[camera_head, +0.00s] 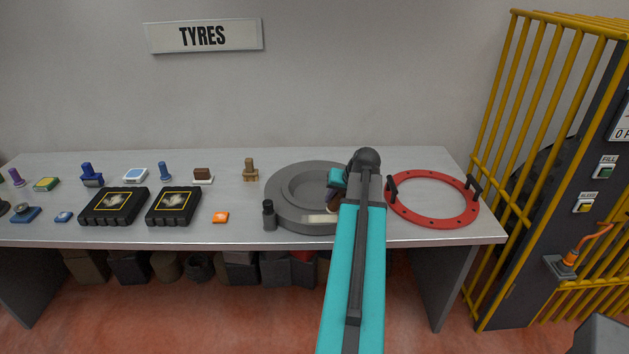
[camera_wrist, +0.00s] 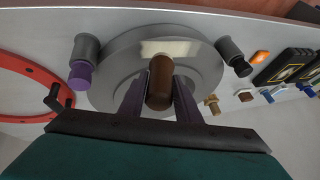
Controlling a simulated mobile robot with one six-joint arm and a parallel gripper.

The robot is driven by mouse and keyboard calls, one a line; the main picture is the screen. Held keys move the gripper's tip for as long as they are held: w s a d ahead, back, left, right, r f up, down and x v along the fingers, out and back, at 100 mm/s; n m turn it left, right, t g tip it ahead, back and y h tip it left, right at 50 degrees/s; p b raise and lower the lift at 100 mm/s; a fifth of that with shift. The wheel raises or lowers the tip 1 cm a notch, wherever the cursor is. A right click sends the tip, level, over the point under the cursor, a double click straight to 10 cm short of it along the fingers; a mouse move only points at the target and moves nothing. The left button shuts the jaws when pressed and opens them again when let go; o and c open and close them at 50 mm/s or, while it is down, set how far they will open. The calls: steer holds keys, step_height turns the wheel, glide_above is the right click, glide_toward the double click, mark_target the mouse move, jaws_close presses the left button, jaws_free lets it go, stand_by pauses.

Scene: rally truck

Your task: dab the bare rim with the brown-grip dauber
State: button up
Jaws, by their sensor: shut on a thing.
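My gripper (camera_wrist: 160,100) is shut on the brown-grip dauber (camera_wrist: 160,82), with a finger on each side of its brown grip. The grey round rim (camera_head: 285,208) lies flat on the bench, and it also fills the middle of the wrist view (camera_wrist: 120,72). A pale cream patch (camera_head: 318,219) marks the rim's front; in the wrist view this patch (camera_wrist: 170,48) is just beyond the dauber. In the head view my arm hides most of the gripper and dauber. I cannot tell whether the dauber's tip touches the rim.
A dark pot (camera_head: 269,215) stands at the rim's front left. In the wrist view a grey pot with a purple part (camera_wrist: 83,68) stands on the rim's other side. A red ring (camera_head: 432,218) with black handles lies right. Black cases (camera_head: 173,206) and small tools lie left.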

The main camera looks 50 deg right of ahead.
steer(key=shift+r+p, duration=0.7)
steer(key=shift+r, duration=0.9)
steer(key=shift+w+a, duration=0.1)
steer(key=shift+w, duration=0.1)
steer(key=shift+w+a, duration=0.2)
steer(key=shift+w, duration=0.05)
steer(key=w+a+r+n+y+b, duration=0.1)
steer(key=w+a+r+n+y, duration=0.15)
steer(key=w+a, duration=0.8)
steer(key=w+a+r+n+y+b, duration=0.1)
steer(key=w+a+n+b, duration=0.15)
steer(key=w+a, duration=0.85)
steer(key=w+a+r+n+y+b, duration=0.1)
steer(key=a+n, duration=0.2)
steer(key=a, duration=1.4)
steer(key=w+a+r+n+y, duration=0.1)
steer(key=w+a+n, duration=0.1)
steer(key=a, duration=1.5)
steer(key=shift+a+r+n+g+b, duration=0.25)
steer(key=shift+r+n+g+b, duration=0.15)
steer(key=shift+n, duration=0.3)
steer(key=shift+d+y, duration=0.1)
steer(key=shift+y, duration=0.15)
